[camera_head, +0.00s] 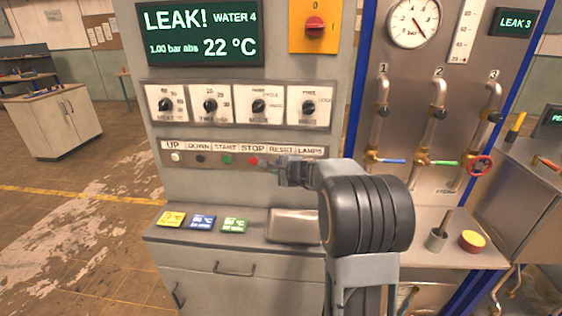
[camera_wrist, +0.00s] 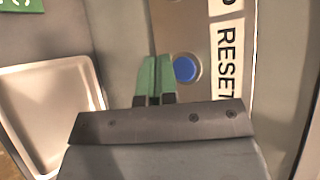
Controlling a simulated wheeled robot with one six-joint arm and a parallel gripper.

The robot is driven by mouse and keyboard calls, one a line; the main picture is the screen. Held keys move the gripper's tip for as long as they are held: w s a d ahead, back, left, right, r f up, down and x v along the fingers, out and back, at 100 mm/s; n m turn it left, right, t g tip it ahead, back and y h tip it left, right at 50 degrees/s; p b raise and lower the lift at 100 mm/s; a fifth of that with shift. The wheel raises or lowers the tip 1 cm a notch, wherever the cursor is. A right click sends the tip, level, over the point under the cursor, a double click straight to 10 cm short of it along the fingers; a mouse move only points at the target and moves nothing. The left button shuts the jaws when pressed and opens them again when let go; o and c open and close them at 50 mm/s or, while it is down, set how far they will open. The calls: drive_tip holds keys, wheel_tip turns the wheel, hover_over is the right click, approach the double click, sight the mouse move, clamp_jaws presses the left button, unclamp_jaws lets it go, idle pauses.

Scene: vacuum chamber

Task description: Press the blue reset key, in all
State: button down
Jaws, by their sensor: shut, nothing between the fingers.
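The blue reset key (camera_wrist: 185,69) is a round button in a metal ring, beside the RESET label (camera_wrist: 228,60) in the wrist view. My gripper (camera_wrist: 155,62) is shut and empty, its green fingertips just to the left of the key in that picture. I cannot tell whether the tips touch the panel. In the head view my gripper (camera_head: 268,163) is at the button row, right of the red stop button (camera_head: 252,161), and the blue key is hidden behind it. The RESET label (camera_head: 281,150) shows above it.
The row also holds a white button (camera_head: 175,157), a dark one (camera_head: 200,159) and a green one (camera_head: 227,160). Below are coloured cards and a metal tray (camera_head: 290,226). The screen (camera_head: 203,34) reads "LEAK! WATER 4". Pipes with valves stand to the right.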

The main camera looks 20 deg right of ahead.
drive_tip(key=shift+w+d, duration=0.3)
drive_tip(key=shift+w, duration=0.25)
drive_tip(key=shift+w, duration=0.1)
idle(1.8)
drive_tip(key=shift+w+d, duration=0.2)
drive_tip(key=shift+w, duration=0.05)
drive_tip(key=shift+w+d, duration=0.25)
drive_tip(key=shift+w, duration=0.15)
idle(0.7)
drive_tip(key=shift+s+a, duration=0.1)
idle(0.4)
drive_tip(key=shift+s+a+b, duration=0.35)
drive_tip(key=shift+s+b, duration=0.3)
drive_tip(key=shift+s+a+b, duration=0.4)
drive_tip(key=shift+s+b, duration=0.05)
drive_tip(key=shift+s, duration=0.3)
drive_tip(key=shift+s+a+b, duration=0.45)
drive_tip(key=shift+s, duration=0.25)
drive_tip(key=shift+s+a+b, duration=0.4)
drive_tip(key=shift+s+b, duration=0.05)
drive_tip(key=shift+s, duration=0.3)
